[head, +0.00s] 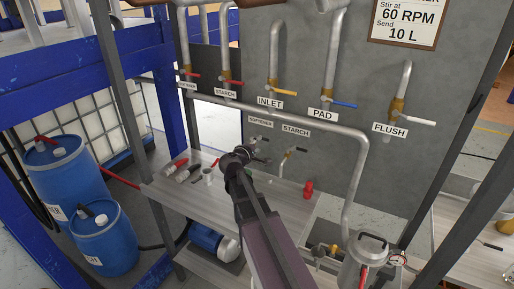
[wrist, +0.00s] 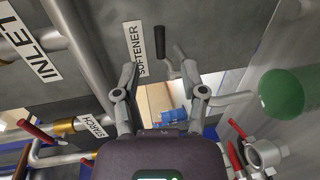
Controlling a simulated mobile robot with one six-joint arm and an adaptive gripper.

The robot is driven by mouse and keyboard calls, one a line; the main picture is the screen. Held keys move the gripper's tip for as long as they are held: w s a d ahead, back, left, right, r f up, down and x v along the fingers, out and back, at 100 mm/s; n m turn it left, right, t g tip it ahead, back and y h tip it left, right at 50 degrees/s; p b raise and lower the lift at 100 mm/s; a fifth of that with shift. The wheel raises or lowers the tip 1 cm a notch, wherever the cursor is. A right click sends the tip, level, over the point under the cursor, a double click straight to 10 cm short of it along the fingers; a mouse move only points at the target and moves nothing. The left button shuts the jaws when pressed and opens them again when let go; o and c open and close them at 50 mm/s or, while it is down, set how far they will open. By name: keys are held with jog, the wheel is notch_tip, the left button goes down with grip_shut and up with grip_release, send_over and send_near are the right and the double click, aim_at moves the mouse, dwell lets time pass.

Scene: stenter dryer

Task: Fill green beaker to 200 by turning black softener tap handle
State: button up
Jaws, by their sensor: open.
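The black softener tap handle (wrist: 160,42) shows in the wrist view beside the SOFTENER label (wrist: 137,48). It lies just beyond my fingertips, roughly between them, with no clear contact. My gripper (wrist: 160,75) is open with nothing between its fingers. In the head view my gripper (head: 250,152) is at the panel just below the SOFTENER label (head: 260,122). The green beaker (wrist: 282,93) is at the right of the wrist view. Its scale and liquid level cannot be read.
A second small tap (head: 289,156) under the STARCH label is close right of my gripper. Larger taps and pipes line the panel above. The shelf (head: 180,202) below holds tools and a red object (head: 308,189). Blue drums (head: 103,240) stand at left.

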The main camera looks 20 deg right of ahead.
aim_at(265, 140)
jog(key=shift+b+x, duration=0.7)
jog(key=shift+x, duration=3.05)
jog(key=shift+s, duration=0.1)
grip_shut()
